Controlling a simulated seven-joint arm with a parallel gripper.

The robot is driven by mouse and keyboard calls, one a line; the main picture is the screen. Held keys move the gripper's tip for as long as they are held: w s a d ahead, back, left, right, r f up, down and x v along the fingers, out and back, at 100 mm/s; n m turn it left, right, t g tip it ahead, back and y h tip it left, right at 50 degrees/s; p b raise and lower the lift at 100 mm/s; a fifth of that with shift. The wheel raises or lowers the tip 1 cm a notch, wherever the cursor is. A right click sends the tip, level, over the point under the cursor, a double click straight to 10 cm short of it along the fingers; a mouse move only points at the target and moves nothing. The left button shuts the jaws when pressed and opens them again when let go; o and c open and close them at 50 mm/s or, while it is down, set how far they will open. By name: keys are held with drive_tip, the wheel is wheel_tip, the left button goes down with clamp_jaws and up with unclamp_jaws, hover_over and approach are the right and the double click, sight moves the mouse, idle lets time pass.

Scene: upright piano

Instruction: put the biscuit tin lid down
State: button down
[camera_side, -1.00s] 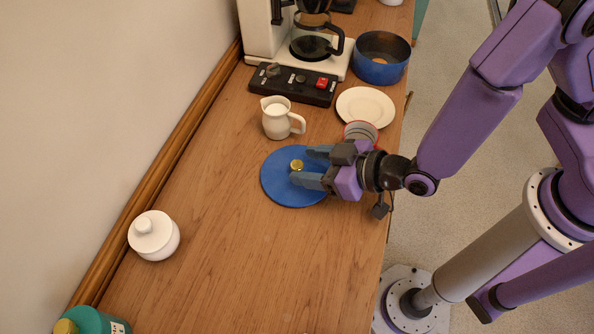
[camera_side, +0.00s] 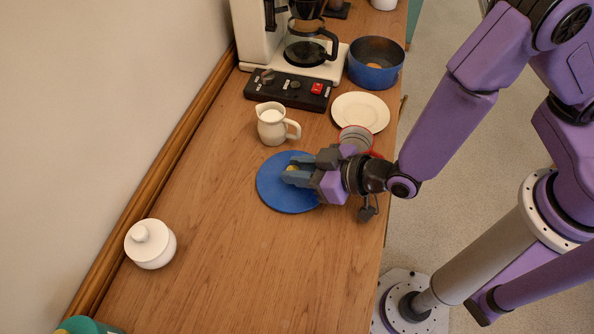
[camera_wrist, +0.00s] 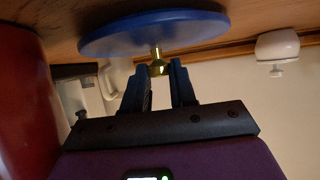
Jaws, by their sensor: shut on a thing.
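The biscuit tin lid is a flat blue disc (camera_side: 283,198) with a small gold knob (camera_side: 291,169) at its middle. It appears flat on or very close to the wooden counter; I cannot tell whether there is a gap under it. My gripper (camera_side: 289,174) comes in from the right, with its fingers shut on the knob. In the wrist view the lid (camera_wrist: 150,35) spans the top, and the gold knob (camera_wrist: 157,62) sits between the fingertips of my gripper (camera_wrist: 159,72).
A red-rimmed cup (camera_side: 355,138) stands close behind my gripper, with a white plate (camera_side: 360,112) and an open blue bowl (camera_side: 375,66) beyond. A cream jug (camera_side: 272,125) is behind the lid. A white lidded pot (camera_side: 150,246) stands left. The front counter (camera_side: 250,270) is clear.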

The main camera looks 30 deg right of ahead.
wheel_tip(320, 180, up, 18)
drive_tip(key=w+d+r+m+t+h, duration=0.1)
drive_tip(key=w+d+r, duration=0.1)
drive_tip(key=w+d, duration=0.6)
drive_tip(key=w+d+r+m+h, duration=0.1)
drive_tip(key=w+d+r, duration=0.1)
drive_tip(key=w+d, duration=0.65)
drive_tip(key=d+f+m+h, duration=0.1)
drive_tip(key=d+f, duration=0.1)
drive_tip(key=d, duration=1.2)
drive_tip(key=d+f+m+h, duration=0.1)
drive_tip(key=d+f+m, duration=0.1)
drive_tip(key=d, duration=1.1)
drive_tip(key=shift+n+t, duration=0.3)
drive_tip(key=shift+t, duration=0.1)
drive_tip(key=w+d+f, duration=0.1)
drive_tip(key=w+f, duration=0.8)
drive_tip(key=w+d+f, duration=0.1)
drive_tip(key=w+f, duration=0.3)
drive_tip(key=f, duration=0.1)
drive_tip(key=shift+w+d, duration=0.3)
drive_tip(key=shift+w, duration=0.1)
drive_tip(key=shift+w+f, duration=0.3)
drive_tip(key=shift+f, duration=1.6)
